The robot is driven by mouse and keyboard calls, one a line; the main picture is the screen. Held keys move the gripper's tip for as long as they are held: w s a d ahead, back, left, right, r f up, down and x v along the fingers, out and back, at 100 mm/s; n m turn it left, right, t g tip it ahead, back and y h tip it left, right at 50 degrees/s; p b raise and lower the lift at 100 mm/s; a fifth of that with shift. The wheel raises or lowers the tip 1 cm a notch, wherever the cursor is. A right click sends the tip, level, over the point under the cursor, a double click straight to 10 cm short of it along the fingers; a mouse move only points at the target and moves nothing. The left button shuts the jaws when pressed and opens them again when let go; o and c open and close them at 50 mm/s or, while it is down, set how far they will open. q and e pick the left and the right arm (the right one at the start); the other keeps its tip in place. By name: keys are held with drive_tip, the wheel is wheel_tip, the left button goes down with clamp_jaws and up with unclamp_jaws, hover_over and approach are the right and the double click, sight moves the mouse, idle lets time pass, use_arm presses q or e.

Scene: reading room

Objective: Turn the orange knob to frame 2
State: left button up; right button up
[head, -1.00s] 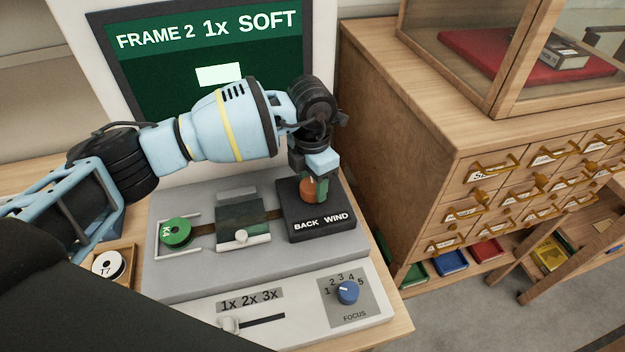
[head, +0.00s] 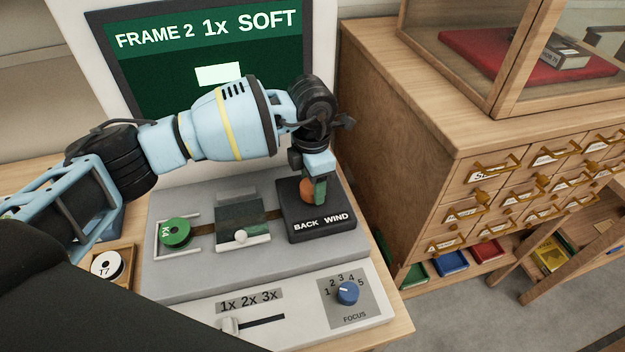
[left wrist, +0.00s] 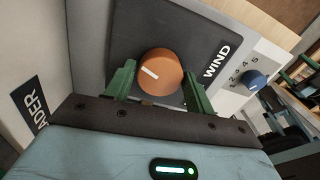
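The orange knob (head: 307,188) sits on the dark block marked BACK and WIND (head: 318,224). In the left wrist view the orange knob (left wrist: 160,72) shows its white pointer line slanting toward the upper left. My left gripper (head: 314,190) is down at the knob. Its green fingers (left wrist: 160,88) stand on either side of the knob, spread a little wider than it, with small gaps showing. The screen (head: 218,75) reads FRAME 2, 1x, SOFT. My right gripper is in neither view.
A green reel (head: 176,232) and a glass carrier (head: 241,222) lie left of the block. A blue focus knob (head: 348,292) and a magnification slider (head: 230,325) are on the front panel. A wooden drawer cabinet (head: 400,150) stands close on the right.

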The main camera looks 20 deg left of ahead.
use_arm(q)
drive_tip(key=shift+o, duration=1.4)
drive_tip(key=shift+r, duration=0.1)
wheel_tip(320, 180, up, 8)
drive_tip(key=shift+f, duration=0.15)
drive_tip(key=shift+f, duration=0.1)
